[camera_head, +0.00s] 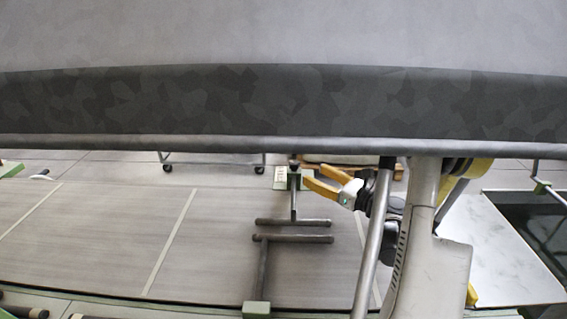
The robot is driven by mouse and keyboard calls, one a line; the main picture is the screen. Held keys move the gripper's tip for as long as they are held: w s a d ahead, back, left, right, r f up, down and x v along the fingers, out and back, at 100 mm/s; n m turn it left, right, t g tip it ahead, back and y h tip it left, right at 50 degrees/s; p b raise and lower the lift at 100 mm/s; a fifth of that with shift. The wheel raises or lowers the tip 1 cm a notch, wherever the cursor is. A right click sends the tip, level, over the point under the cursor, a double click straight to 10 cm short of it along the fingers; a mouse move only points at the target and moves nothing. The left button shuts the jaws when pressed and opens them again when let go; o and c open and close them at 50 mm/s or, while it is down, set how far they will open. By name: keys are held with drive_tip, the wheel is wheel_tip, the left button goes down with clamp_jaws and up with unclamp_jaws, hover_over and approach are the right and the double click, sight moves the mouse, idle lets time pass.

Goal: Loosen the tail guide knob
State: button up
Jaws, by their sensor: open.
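My gripper (306,177) has yellow fingers and is right of the centre of the head view. Its fingers are open and point left. A small dark knob (294,166) sits on top of a green bracket (281,180) with a light label. This bracket stands on a metal post (295,208) with a T-shaped foot. The fingertips are just right of the bracket and appear close to the knob. I cannot tell whether they touch it. The space between the fingers looks empty. The underside of the knob is hidden.
A broad grey surface with a dark patterned band (250,100) and a metal bar (200,143) cross the upper view. A second stand with a green block (256,309) is below. A wheeled frame (210,160) is behind. The floor at left is mostly clear.

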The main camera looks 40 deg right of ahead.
sight(299, 166)
drive_tip(key=w, duration=0.3)
drive_tip(key=w+a+b, duration=0.1)
drive_tip(key=w, duration=0.2)
drive_tip(key=w+b, duration=0.1)
drive_tip(key=w, duration=0.2)
drive_tip(key=shift+a, duration=0.35)
